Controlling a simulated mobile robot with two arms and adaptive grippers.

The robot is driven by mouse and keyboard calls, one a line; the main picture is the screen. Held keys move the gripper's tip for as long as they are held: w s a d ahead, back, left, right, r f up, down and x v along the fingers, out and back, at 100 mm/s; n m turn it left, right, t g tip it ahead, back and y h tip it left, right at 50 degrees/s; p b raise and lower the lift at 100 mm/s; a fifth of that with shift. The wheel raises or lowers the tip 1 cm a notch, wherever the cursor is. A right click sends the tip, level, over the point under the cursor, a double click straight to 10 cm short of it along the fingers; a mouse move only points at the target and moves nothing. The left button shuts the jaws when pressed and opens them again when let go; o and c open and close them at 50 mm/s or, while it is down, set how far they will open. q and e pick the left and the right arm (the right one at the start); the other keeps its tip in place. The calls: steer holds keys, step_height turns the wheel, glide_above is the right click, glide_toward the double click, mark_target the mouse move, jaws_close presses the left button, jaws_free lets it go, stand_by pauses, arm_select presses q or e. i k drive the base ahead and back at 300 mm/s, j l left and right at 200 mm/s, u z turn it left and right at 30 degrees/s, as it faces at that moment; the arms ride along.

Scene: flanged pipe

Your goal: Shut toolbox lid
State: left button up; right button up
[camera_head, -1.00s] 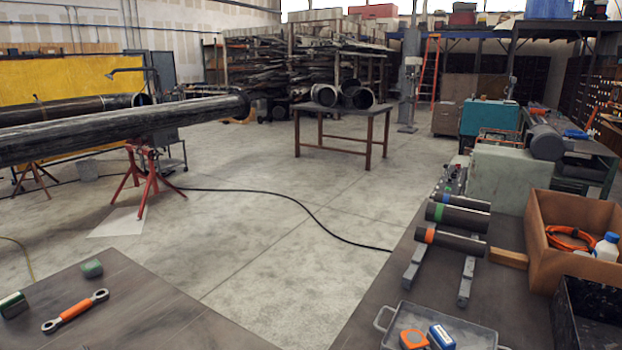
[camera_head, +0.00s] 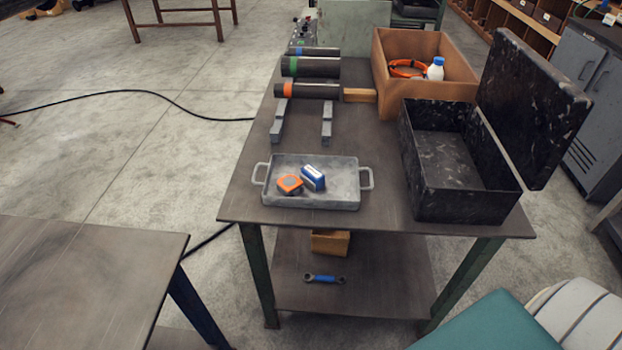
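The black, worn toolbox (camera_head: 455,202) stands at the right front corner of the dark workbench. Its lid (camera_head: 530,105) is open and stands up, tilted back to the right of the box. The inside of the box looks empty. Neither of my grippers shows in the head view.
A grey tray (camera_head: 330,195) with an orange item (camera_head: 290,183) and a blue-and-white item (camera_head: 313,177) lies left of the toolbox. A cardboard box (camera_head: 398,100) stands behind it. Several dark pipes with coloured bands (camera_head: 310,67) lie farther back. Another table (camera_head: 80,280) is at left.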

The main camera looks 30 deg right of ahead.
mark_target(535, 111)
steer(key=k+l+z, duration=0.1)
steer(key=l, duration=0.55)
steer(key=k+l+z, duration=0.1)
steer(key=k+l, duration=0.15)
steer(key=l, duration=0.35)
steer(key=k+l+z, duration=0.15)
steer(key=l, duration=0.5)
steer(key=l+z, duration=0.1)
steer(key=l, duration=0.6)
steer(key=k+l+z, duration=0.1)
steer(key=l, duration=0.55)
